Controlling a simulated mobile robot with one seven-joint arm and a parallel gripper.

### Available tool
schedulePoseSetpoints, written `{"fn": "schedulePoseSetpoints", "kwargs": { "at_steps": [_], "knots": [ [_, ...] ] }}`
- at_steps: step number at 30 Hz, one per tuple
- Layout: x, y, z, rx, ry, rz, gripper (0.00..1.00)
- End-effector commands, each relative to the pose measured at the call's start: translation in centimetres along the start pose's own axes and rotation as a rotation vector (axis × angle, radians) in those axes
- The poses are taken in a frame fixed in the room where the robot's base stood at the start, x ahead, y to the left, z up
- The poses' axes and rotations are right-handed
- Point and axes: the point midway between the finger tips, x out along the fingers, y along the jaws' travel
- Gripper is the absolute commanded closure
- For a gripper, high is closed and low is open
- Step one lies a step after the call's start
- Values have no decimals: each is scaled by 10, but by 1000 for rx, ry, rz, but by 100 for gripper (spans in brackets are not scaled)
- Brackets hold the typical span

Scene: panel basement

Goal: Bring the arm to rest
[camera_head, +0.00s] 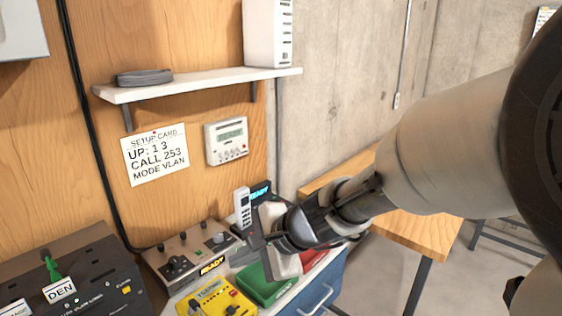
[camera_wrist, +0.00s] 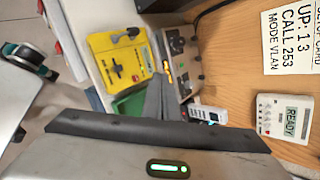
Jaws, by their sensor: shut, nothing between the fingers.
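My arm reaches in from the right in the camera_head view. My gripper (camera_head: 241,256) hangs above the crowded bench top, in front of the wooden panel. In the camera_wrist view its grey fingers (camera_wrist: 156,95) are together, with nothing between them. The fingers point toward the gap between a yellow device (camera_wrist: 120,58) and a grey-brown control box (camera_wrist: 180,58) marked READY. My gripper's body hides part of the bench and of a green case (camera_head: 262,287). I cannot tell whether the fingers touch anything.
A white shelf (camera_head: 200,85) juts from the panel above. A white handset (camera_head: 242,207) stands close behind my gripper. A black box (camera_head: 70,275) sits at the lower left. A wooden table (camera_head: 425,232) lies under my arm at the right. Open floor shows beyond it.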

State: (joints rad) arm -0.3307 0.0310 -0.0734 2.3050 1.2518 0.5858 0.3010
Motion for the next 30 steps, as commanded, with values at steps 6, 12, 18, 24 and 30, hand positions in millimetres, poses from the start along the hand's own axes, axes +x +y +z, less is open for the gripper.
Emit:
{"fn": "schedulePoseSetpoints", "kwargs": {
  "at_steps": [6, 12, 18, 24, 30],
  "knots": [
    [-136, 22, 8, -600, 120, 112, 100],
    [-234, 70, -20, -1014, 324, 359, 100],
    [-286, 95, -40, -1170, 443, 539, 100],
    [-292, 99, -44, -1189, 458, 568, 100],
    [-291, 99, -43, -1188, 457, 565, 100]
  ]
}}
